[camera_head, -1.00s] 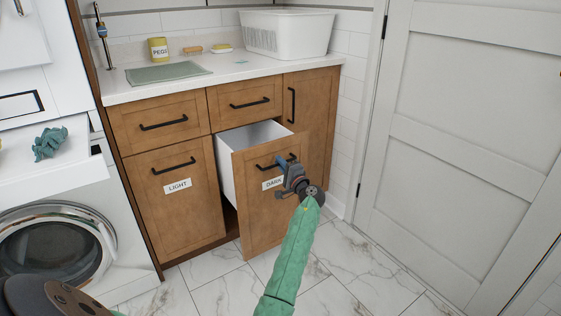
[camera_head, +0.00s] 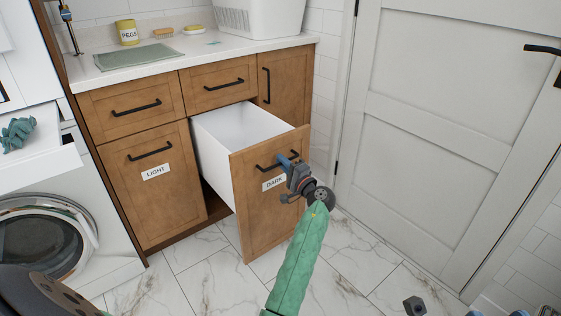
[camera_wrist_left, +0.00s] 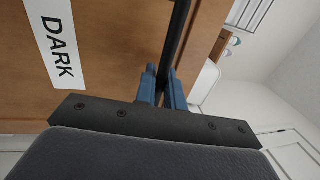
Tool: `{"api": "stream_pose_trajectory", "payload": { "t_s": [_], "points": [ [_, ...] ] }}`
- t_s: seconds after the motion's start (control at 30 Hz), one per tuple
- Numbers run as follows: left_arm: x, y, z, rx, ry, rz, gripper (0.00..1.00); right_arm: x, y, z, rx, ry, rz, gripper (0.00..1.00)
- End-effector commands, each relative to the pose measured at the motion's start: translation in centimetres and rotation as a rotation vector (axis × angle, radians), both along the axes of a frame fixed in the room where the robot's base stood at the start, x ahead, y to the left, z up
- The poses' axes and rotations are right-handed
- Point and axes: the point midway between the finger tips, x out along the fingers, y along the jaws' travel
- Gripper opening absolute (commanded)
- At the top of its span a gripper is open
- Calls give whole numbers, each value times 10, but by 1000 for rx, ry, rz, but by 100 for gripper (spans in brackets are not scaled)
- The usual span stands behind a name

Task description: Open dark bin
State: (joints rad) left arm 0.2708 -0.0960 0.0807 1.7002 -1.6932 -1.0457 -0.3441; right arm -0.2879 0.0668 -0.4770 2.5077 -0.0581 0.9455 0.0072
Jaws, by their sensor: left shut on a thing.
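The dark bin (camera_head: 255,220) is a wooden pull-out front with a "DARK" label and a black bar handle (camera_head: 268,166). It stands well out from the cabinet, and its white inside (camera_head: 235,135) shows from above. My left gripper (camera_head: 288,161) is shut on the right part of the handle. In the left wrist view its blue fingers (camera_wrist_left: 163,88) close around the black bar beside the "DARK" label (camera_wrist_left: 57,45). Dark and bluish parts at the bottom right edge of the head view look like my right gripper (camera_head: 480,306), mostly cut off.
The closed "LIGHT" front (camera_head: 155,185) is left of the dark bin, with a washing machine (camera_head: 50,235) farther left. A closed white door (camera_head: 430,130) is at the right. Marble floor (camera_head: 345,255) lies clear between bin and door. A white basket (camera_head: 262,15) stands on the counter.

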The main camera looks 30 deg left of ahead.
Motion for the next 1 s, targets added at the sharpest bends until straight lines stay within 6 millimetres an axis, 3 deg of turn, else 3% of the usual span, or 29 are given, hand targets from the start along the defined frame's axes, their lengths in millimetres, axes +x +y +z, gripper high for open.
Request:
{"api": "stream_pose_trajectory", "payload": {
  "t_s": [0.23, 0.27, 0.33, 0.73, 1.0],
  "points": [
    [0, 0, -1, -1, 1, 0, 0, 1, 0, 1, 4, -2, -1, 36],
    [0, 0, -1, -1, 2, 0, 15, 1, 0, 2, 5, -4, -1, 36],
    [0, 0, -1, -1, 1, 0, 25, 1, 0, 3, 8, -6, -2, 36],
    [-2, -4, -1, -1, 1, -1, 25, 1, 0, 6, 15, -8, -4, 36],
    [-14, -33, -7, -1, 2, -1, 25, 0, -1, 5, 5, -1, -11, 36]
  ]
}}
